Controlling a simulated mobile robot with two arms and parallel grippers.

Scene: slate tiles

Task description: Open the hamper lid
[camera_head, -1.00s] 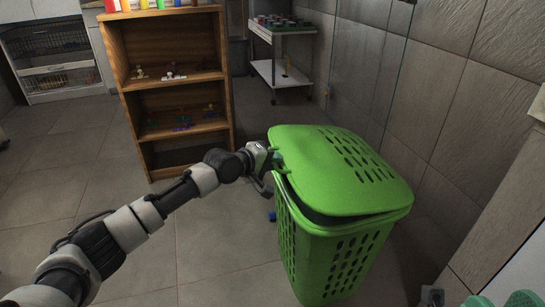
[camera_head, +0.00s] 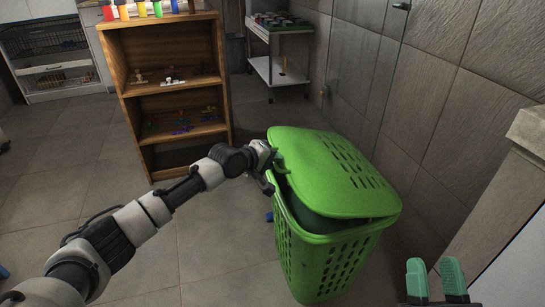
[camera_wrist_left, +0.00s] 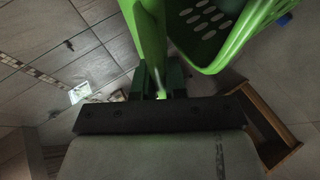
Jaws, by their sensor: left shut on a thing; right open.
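The green hamper (camera_head: 325,262) stands on the tiled floor in the head view. Its green lid (camera_head: 330,175) is tilted, with a dark gap between it and the rim at the front. My left gripper (camera_head: 272,160) is at the lid's left edge, shut on it. In the left wrist view the left fingers (camera_wrist_left: 160,82) close on a green edge of the lid (camera_wrist_left: 150,35), and the hamper's slotted wall (camera_wrist_left: 205,25) shows beyond. My right gripper (camera_head: 435,280) is open and empty at the lower right, apart from the hamper.
A wooden shelf (camera_head: 168,140) with small items stands behind my left arm. A white trolley (camera_head: 282,72) is at the back. A tiled wall (camera_head: 445,130) runs close along the hamper's right. The floor left of the hamper is mostly clear.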

